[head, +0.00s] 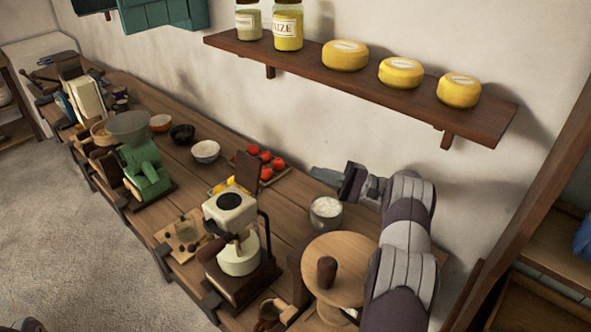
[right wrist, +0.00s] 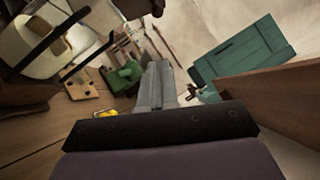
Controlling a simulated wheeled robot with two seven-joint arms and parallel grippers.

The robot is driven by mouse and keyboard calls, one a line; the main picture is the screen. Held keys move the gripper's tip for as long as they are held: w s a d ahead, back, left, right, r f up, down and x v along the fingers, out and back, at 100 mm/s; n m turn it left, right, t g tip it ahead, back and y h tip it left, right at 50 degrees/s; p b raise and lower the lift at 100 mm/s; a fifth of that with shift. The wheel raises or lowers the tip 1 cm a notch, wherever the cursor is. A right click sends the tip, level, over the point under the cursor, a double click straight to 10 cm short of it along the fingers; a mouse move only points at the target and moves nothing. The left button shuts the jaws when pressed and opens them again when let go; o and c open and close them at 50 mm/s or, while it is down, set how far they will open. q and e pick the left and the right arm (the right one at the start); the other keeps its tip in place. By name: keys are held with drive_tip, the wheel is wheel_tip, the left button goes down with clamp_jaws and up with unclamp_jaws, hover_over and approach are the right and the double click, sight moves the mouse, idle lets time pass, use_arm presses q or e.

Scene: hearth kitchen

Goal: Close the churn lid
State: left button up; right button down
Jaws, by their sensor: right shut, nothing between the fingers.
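A cream-coloured machine (head: 236,252) with a dark base and black side handle stands on the wooden counter; I cannot tell for certain that it is the churn. A dark brown panel (head: 246,168) stands upright just behind its head, like a raised lid; whether it is hinged there cannot be told. The machine also shows, cut off, in the right wrist view (right wrist: 35,45). My right gripper (head: 318,173) is shut and empty, above the back of the counter, right of the panel and apart from it. Its fingers (right wrist: 155,85) show in the right wrist view. My left gripper is out of view.
A glass of white contents (head: 326,210) sits just below my right gripper. A round wooden disc with a knob (head: 345,255) lies in front of it. Red fruit (head: 265,153) and a green mill (head: 147,168) stand farther left. A wall shelf (head: 400,92) hangs above.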

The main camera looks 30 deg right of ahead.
sight(253, 171)
drive_tip(key=s+a+r+p+x, duration=0.1)
drive_tip(key=s+p+x, duration=0.1)
drive_tip(key=p+x, duration=0.5)
drive_tip(key=x, duration=0.5)
drive_tip(key=shift+a, duration=0.1)
